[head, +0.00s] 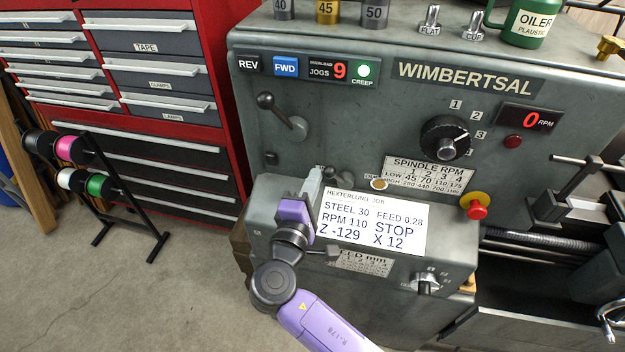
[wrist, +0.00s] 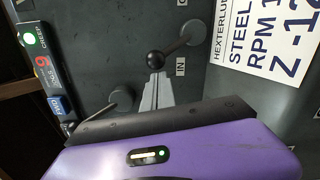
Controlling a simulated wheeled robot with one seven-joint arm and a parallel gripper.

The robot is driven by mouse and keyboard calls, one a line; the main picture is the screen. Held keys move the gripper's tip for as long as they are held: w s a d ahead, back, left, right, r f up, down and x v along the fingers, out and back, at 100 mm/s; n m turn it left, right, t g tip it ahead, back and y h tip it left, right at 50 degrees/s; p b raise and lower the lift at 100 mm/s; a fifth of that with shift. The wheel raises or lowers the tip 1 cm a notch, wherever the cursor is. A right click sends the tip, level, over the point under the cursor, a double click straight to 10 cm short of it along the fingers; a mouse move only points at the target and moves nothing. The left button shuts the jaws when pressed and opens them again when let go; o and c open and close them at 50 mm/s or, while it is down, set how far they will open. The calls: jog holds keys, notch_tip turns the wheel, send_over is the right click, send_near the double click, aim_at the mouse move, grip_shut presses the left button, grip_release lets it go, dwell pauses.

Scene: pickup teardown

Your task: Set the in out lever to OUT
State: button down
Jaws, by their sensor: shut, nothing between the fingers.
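The in out lever has a black ball knob (wrist: 155,58) on a short arm from a round grey hub (wrist: 193,32) in the wrist view. Its arm leans to the side of the IN label (wrist: 180,67). Another label, cut off at the wrist view's top edge, shows only part of a letter. The lever also shows small in the head view (head: 331,172), above the job screen. My gripper (head: 315,175) is shut and empty. In the wrist view its fingertips (wrist: 158,76) sit right beside the knob, on the IN side; I cannot tell whether they touch.
Another lever (head: 298,127) with a black knob sits higher on the grey headstock. The job screen (head: 372,222) is right of my gripper, with a red stop button (head: 477,211) beyond. A red tool cabinet (head: 222,70) and a spool rack (head: 115,190) stand left.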

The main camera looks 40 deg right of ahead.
jog(key=shift+s+d+r+m+b, duration=0.2)
jog(key=shift+r+m+b, duration=0.1)
jog(key=shift+m, duration=0.2)
jog(key=s+d+r+m+b, duration=0.2)
jog(key=s+d+m+b, duration=0.2)
jog(key=s+m+b, duration=0.2)
jog(key=m+b, duration=0.2)
jog(key=m, duration=0.1)
jog(key=shift+d+m+y, duration=0.2)
jog(key=shift+m+y, duration=0.1)
jog(key=shift+m, duration=0.1)
jog(key=shift+s+d, duration=0.15)
jog(key=shift+s, duration=0.1)
dwell(0.5)
jog(key=b+v, duration=0.1)
jog(key=v, duration=0.7)
jog(key=shift+w, duration=0.15)
jog(key=shift+r, duration=0.15)
